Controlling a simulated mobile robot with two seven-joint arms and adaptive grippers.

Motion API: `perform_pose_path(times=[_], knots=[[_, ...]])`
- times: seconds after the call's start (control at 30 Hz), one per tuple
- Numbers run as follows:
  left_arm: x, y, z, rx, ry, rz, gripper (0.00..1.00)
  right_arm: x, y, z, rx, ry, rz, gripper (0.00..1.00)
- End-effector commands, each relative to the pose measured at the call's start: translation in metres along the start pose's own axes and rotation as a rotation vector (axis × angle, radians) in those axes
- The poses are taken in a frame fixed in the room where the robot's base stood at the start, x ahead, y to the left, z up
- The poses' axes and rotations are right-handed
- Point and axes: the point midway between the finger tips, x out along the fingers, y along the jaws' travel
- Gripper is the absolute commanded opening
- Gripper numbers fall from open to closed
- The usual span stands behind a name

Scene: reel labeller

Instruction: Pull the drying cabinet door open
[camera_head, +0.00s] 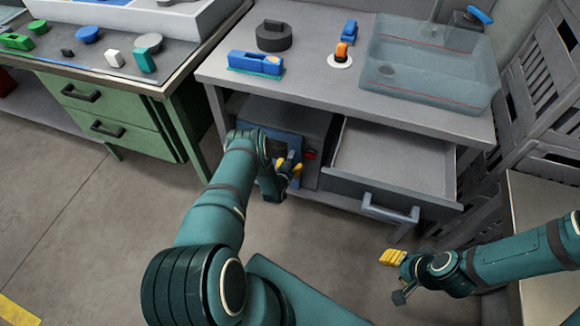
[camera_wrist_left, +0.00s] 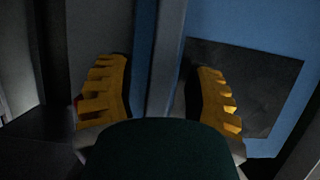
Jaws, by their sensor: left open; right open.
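The drying cabinet (camera_head: 305,118) is a dark grey box on the shelf under the grey workbench. Its blue door (camera_head: 272,130) faces me and looks shut; my left arm hides much of it. In the left wrist view the blue door (camera_wrist_left: 212,22) has a dark window and a vertical grey handle bar (camera_wrist_left: 163,65). My left gripper (camera_head: 290,167) is open at the door, its yellow fingers on either side of the bar; I cannot tell whether they touch it. My right gripper (camera_head: 394,258) is open and empty, low at the right, away from the cabinet.
An open grey drawer (camera_head: 390,165) juts out just right of the cabinet. A green drawer bench (camera_head: 120,120) stands at the left. The workbench top (camera_head: 330,85) holds a clear bin (camera_head: 430,65), a blue tool and a dark reel. The floor in front is clear.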

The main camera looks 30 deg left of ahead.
Motion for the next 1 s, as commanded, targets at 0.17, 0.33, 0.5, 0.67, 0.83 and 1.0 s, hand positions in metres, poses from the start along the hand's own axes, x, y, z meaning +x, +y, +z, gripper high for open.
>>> perform_pose_path(times=[0.17, 0.33, 0.5, 0.67, 0.83, 1.0], knots=[[0.000, 0.000, 0.000, 0.000, 0.000, 0.000, 0.53, 0.000, 0.000, 0.000, 0.000, 0.000, 0.000, 0.47], [0.000, 0.000, 0.000, 0.000, 0.000, 0.000, 0.13, 0.000, 0.000, 0.000, 0.000, 0.000, 0.000, 0.47], [0.000, 0.000, 0.000, 0.000, 0.000, 0.000, 0.00, 0.000, 0.000, 0.000, 0.000, 0.000, 0.000, 0.47], [0.000, 0.000, 0.000, 0.000, 0.000, 0.000, 0.00, 0.000, 0.000, 0.000, 0.000, 0.000, 0.000, 0.47], [-0.003, -0.001, 0.001, 0.002, -0.001, 0.004, 0.00, -0.001, 0.000, 0.000, 0.000, 0.000, 0.000, 0.47], [-0.013, -0.001, 0.005, 0.009, -0.003, 0.019, 0.00, -0.005, -0.002, 0.000, 0.000, -0.002, 0.000, 0.47]])
